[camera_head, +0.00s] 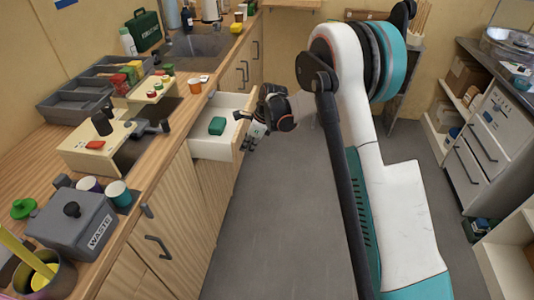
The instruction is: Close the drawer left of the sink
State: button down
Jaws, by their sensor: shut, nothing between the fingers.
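The drawer (209,148) stands pulled out from the wooden counter front, with white inner walls and a wooden front panel (246,124). A green box-like item (217,126) and a small orange-red item lie inside it. The sink (200,45) is set in the counter further back. My gripper (254,137) is shut and empty, right by the outer face of the drawer front. Whether it touches the panel I cannot tell. My arm hides part of the floor to the right.
The counter holds grey trays (62,105), a grey waste bin (75,222), cups and a green case (143,31). Other cabinet fronts with handles (158,247) line the counter. The grey floor (265,225) before it is clear. A metal drawer unit (480,145) stands at the right.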

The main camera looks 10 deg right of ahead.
aim_at(201, 141)
jog(key=w+a, duration=0.2)
jog(key=a, duration=0.3)
jog(key=w+a, duration=0.1)
jog(key=a, duration=0.5)
jog(key=w+a, duration=0.2)
jog(key=a, duration=0.4)
jog(key=shift+w+a+p, duration=0.15)
jog(key=shift+w+p, duration=0.2)
jog(key=shift+p, duration=0.05)
